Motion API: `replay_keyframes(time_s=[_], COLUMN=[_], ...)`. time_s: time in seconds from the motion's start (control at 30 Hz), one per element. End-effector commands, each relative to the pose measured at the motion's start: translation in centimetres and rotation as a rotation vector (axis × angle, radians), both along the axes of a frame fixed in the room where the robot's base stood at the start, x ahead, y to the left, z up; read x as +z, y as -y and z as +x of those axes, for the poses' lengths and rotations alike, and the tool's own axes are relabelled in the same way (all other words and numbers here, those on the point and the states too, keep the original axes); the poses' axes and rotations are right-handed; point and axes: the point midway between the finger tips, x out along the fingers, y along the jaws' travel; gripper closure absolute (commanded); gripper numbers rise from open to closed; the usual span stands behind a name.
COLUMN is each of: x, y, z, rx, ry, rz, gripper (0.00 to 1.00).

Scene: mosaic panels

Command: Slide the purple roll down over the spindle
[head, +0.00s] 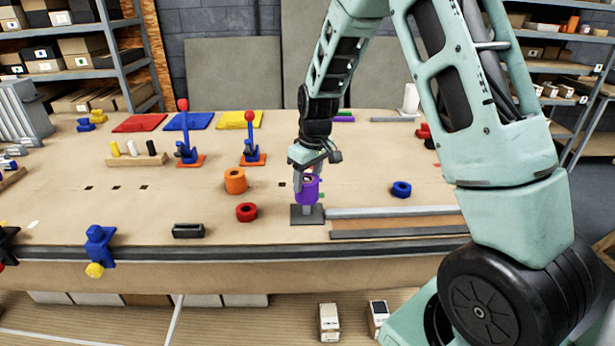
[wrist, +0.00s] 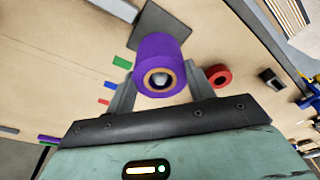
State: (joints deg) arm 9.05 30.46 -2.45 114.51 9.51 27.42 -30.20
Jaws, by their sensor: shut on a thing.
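The purple roll (head: 309,190) has a brown core and stands upright above the dark square base of the spindle (head: 307,215). A short grey length of the spindle shows between the roll and the base. In the wrist view, the purple roll (wrist: 158,50) fills the space between my fingers, and a grey rounded tip, apparently the spindle's (wrist: 160,80), shows inside its core. The roll appears to be around the spindle, with its lower edge above the base. My gripper (head: 309,176), also in the wrist view (wrist: 160,88), is shut on the roll from above.
An orange roll (head: 235,181) and a red roll (head: 246,212) stand to the left. A blue roll (head: 401,189) lies to the right. A grey rail (head: 395,212) runs close to the right of the base. Red-knobbed toggle clamps (head: 250,140) stand farther back.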

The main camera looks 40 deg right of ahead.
Motion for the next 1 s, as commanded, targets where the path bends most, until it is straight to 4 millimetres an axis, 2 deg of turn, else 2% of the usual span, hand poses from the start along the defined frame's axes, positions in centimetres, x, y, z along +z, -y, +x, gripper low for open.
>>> replay_keyframes(time_s=[1.0], x=[-2.5], y=[0.0], z=[0.0], rx=[0.0], ry=[0.0], rz=[0.0], gripper=[0.72])
